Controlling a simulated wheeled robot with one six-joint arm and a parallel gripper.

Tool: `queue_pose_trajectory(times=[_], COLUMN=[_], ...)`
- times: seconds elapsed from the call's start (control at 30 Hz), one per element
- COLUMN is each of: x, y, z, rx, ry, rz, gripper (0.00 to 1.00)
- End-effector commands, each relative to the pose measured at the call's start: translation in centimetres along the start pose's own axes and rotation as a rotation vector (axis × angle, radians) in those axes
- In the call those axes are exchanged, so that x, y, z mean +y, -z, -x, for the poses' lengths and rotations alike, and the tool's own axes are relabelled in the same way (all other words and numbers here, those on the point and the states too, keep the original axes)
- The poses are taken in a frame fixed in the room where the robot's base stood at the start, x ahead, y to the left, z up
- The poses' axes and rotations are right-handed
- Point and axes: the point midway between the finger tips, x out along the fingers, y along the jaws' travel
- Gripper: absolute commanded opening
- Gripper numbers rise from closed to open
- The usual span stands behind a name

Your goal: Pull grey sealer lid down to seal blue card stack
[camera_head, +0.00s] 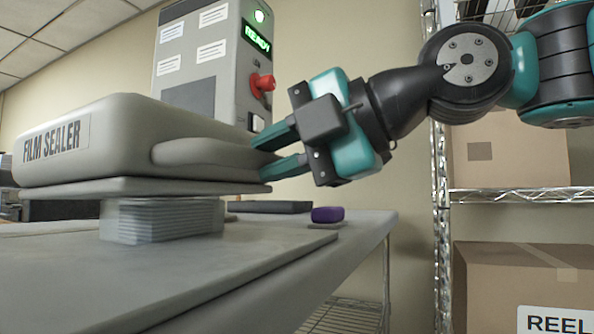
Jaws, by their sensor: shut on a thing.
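The grey sealer lid (120,140), marked "FILM SEALER", is a thick rounded block with a flat plate (140,187) on its underside. It lies nearly level above the pale blue-grey card stack (162,222). The plate sits right at the top of the stack, and I cannot tell whether it presses on it. A rounded grey handle (205,154) bulges from the lid's side at the right. My gripper (264,157) comes in from the right, its teal fingers shut on the handle's right end. The far side of the stack is hidden.
A grey machine column (190,50) with a green "READY" display (257,39) and red knob (262,84) stands behind. A purple block (328,214) and dark flat bar (268,207) lie on the grey table (130,285). A wire shelf with boxes (510,160) stands right.

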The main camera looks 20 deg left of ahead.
Motion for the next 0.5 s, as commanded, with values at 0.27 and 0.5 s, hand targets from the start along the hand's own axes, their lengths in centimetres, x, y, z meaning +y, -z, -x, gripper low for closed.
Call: queue_pose_trajectory(times=[0.27,0.5], x=[-2.2,-2.6], y=[0.7,0.8], z=[-1.4,-1.8], rx=[0.019,0.024], ry=[0.009,0.018], rz=[0.004,0.003], gripper=[0.0,0.0])
